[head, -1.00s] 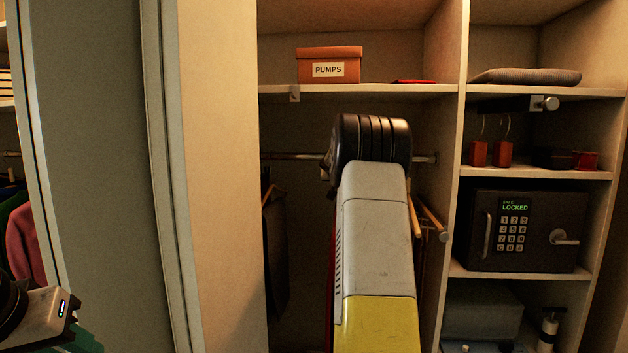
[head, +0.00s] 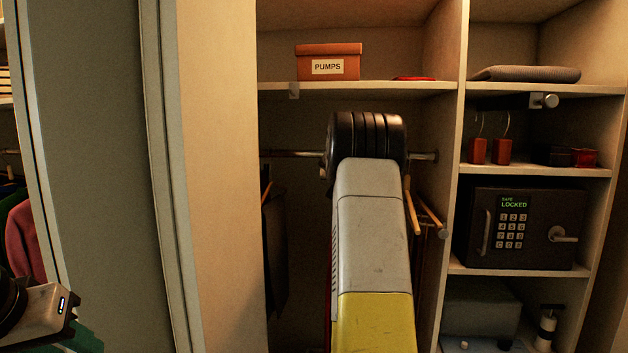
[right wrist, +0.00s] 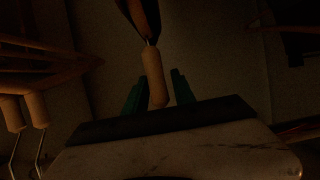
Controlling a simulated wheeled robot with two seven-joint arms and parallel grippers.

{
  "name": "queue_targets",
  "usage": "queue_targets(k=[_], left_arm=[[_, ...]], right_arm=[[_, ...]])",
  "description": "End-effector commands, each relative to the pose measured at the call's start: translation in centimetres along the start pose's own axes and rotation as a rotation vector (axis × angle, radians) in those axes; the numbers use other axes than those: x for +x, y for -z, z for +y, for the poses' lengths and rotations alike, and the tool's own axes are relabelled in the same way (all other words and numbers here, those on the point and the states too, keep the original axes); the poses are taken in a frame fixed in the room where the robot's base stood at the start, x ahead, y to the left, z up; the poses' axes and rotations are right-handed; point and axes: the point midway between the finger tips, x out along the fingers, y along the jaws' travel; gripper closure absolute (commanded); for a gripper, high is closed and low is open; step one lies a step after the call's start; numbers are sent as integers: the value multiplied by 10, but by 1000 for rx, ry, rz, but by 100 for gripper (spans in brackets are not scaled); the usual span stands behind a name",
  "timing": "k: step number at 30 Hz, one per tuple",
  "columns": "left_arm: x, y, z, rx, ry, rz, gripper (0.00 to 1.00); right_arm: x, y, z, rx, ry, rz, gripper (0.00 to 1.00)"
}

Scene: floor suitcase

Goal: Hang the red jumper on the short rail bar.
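In the head view the short rail bar (head: 290,154) crosses the middle compartment behind my right arm, which hides the bar's centre and my right gripper. A thin red strip at the arm's left edge may be the red jumper; the rest is hidden. In the right wrist view my right gripper (right wrist: 157,90) has its two green fingers apart, one on each side of a hanger's wooden neck (right wrist: 154,75), with narrow gaps showing. Whether this hanger carries the jumper is too dark to tell. My left gripper (head: 78,335) is at the lower left edge, partly out of frame.
A dark garment (head: 275,250) hangs left of my arm, and wooden hangers (head: 412,205) are at its right. The PUMPS box (head: 328,63) stands on the shelf above. A safe (head: 525,230) is at right. A pink garment (head: 25,240) hangs at far left.

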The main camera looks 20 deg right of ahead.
Motion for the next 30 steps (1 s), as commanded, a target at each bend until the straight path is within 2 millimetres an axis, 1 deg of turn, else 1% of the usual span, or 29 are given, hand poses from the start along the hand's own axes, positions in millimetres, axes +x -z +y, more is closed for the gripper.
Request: queue_targets(k=[9,13,16,24,27,30], left_arm=[[0,0,0,0,0,0,64],[0,0,0,0,0,0,64],[0,0,0,0,0,0,64],[0,0,0,0,0,0,64],[0,0,0,0,0,0,64],[0,0,0,0,0,0,64]], right_arm=[[1,-3,0,-1,-1,-5,57],[-5,-1,-1,-2,0,-3,57],[-18,-1,-2,-4,2,-2,57],[-60,0,-2,-1,2,-1,57],[-70,0,-2,-2,2,-1,57],[-76,-1,-1,-1,1,-2,57]])
